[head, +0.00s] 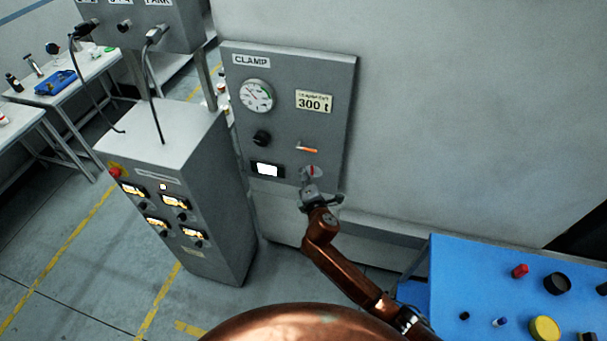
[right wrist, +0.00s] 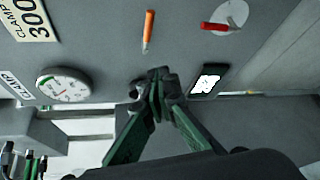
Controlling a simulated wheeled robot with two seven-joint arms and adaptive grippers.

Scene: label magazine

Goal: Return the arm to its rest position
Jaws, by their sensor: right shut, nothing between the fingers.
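My right arm, copper-coloured, reaches up from the bottom of the head view. Its gripper (head: 312,188) is in front of the lower right part of the grey CLAMP panel (head: 334,125), near a red handle (head: 312,169) on a pale oval plate. In the right wrist view the green fingers (right wrist: 157,92) are shut with nothing between them. An orange handle (right wrist: 149,30) and the red handle (right wrist: 216,26) lie beyond the fingertips, clear of them. I cannot tell the exact gap to the panel. My left gripper is not in view.
The panel also bears a round gauge (head: 256,96), a 300 t label (head: 314,101), a black knob (head: 261,138) and a lit display (head: 267,170). A grey console (head: 220,215) stands left of the arm. A blue table (head: 465,270) with small parts is at right.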

